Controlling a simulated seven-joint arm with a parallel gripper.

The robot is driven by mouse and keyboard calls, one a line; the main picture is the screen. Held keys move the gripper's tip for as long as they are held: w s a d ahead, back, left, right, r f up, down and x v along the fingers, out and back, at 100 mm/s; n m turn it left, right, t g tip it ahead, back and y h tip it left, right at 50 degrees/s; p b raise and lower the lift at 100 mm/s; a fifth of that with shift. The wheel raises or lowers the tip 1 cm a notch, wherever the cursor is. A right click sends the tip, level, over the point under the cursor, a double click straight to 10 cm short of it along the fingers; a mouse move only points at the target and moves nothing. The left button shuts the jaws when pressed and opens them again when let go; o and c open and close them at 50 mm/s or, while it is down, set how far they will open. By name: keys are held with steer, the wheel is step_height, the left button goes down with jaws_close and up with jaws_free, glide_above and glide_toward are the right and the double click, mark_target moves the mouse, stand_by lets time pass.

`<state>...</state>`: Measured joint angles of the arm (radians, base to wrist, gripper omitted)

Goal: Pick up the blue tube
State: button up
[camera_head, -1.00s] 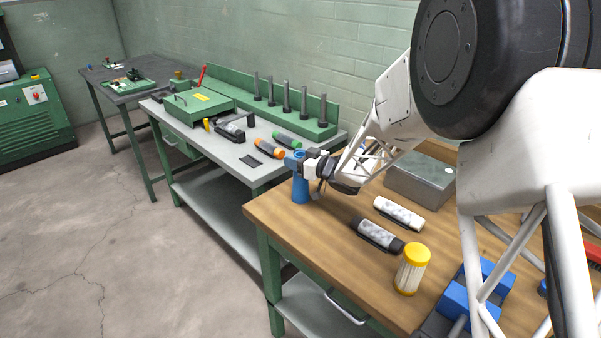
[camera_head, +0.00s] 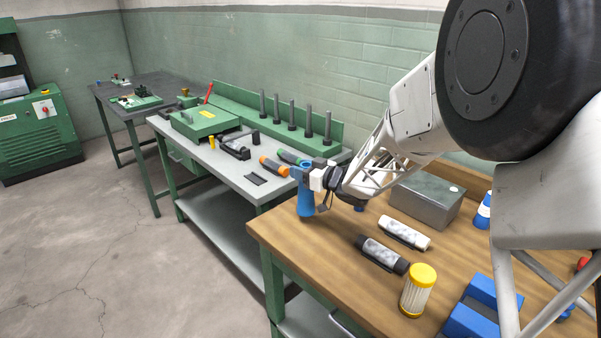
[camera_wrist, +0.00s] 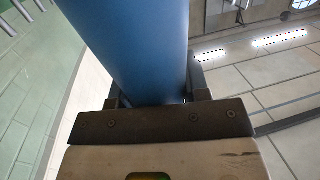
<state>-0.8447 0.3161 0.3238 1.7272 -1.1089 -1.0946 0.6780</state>
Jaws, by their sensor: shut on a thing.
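The blue tube (camera_head: 306,200) is upright over the far left corner of the wooden workbench (camera_head: 290,234). My gripper (camera_head: 304,174) is shut on its upper part. In the wrist view, the blue tube (camera_wrist: 140,45) fills the middle between the dark fingers of my gripper (camera_wrist: 155,98). I cannot clearly tell whether the tube's lower end touches the wood or hangs slightly above it.
A black-capped tube (camera_head: 382,254), a white-capped tube (camera_head: 404,232), a yellow-capped filter (camera_head: 418,290) and a grey metal box (camera_head: 427,198) stand or lie to the right. A grey bench (camera_head: 225,168) with a green rack of posts (camera_head: 328,146) is behind.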

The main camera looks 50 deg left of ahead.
steer(key=s+d+r, duration=0.1)
steer(key=s+d, duration=0.7)
steer(key=d, duration=0.4)
steer(key=shift+r, duration=0.2)
steer(key=shift+s, duration=0.1)
stand_by(0.6)
steer(key=w+d+r+m+t, duration=0.4)
steer(key=w+d+r+t, duration=0.1)
steer(key=w+d, duration=0.7)
steer(key=w+d+r+m+t+h, duration=0.1)
steer(key=w+d+r+m+t, duration=0.2)
steer(key=w+d, duration=1)
step_height(320, 180, up, 2)
steer(key=d+t, duration=0.2)
steer(key=t, duration=0.1)
steer(key=shift+w+r+m+t+h, duration=0.15)
steer(key=shift+m+t+h, duration=0.15)
steer(key=shift+m, duration=0.1)
steer(key=shift+w+a, duration=0.1)
steer(key=shift+a, duration=0.05)
steer(key=w+a, duration=0.4)
steer(key=w, duration=0.3)
steer(key=w+a+f, duration=0.1)
steer(key=w+a, duration=0.2)
steer(key=w, duration=0.3)
steer(key=shift+w+a+f, duration=0.25)
steer(key=shift+w+a, duration=0.1)
steer(key=shift+a, duration=0.05)
